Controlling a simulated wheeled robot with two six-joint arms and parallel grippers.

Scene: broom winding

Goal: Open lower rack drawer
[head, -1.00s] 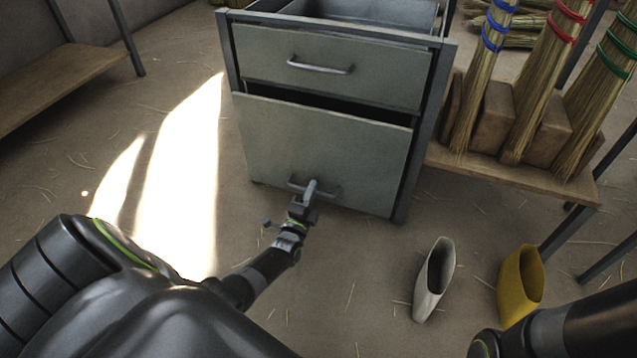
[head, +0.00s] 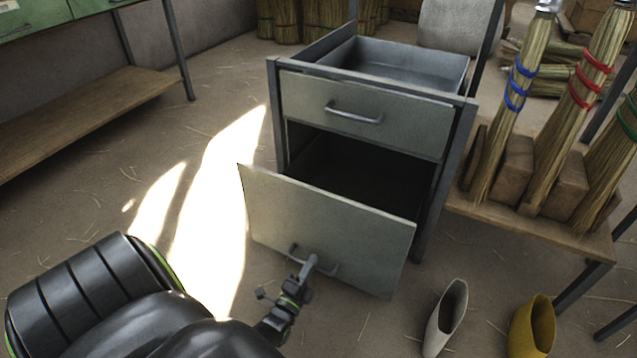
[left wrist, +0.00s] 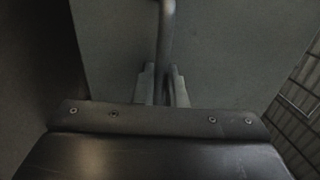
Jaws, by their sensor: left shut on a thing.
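The grey metal rack stands in the middle of the head view with its lower drawer (head: 325,225) pulled well out, its dark inside showing behind the front panel. My left gripper (head: 306,270) is shut on the lower drawer's handle (head: 330,270), low on that panel. In the left wrist view the handle bar (left wrist: 166,45) runs down between the two fingers of my left gripper (left wrist: 162,82). The upper drawer (head: 365,115) is shut, with its own bar handle (head: 353,113). My right gripper is not in view.
A white boot-like vessel (head: 446,318) and a yellow one (head: 531,325) stand on the floor right of the drawer. A low wooden shelf (head: 570,238) holds brooms at the right. A bench (head: 90,115) stands at the left. Floor left of the drawer is clear.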

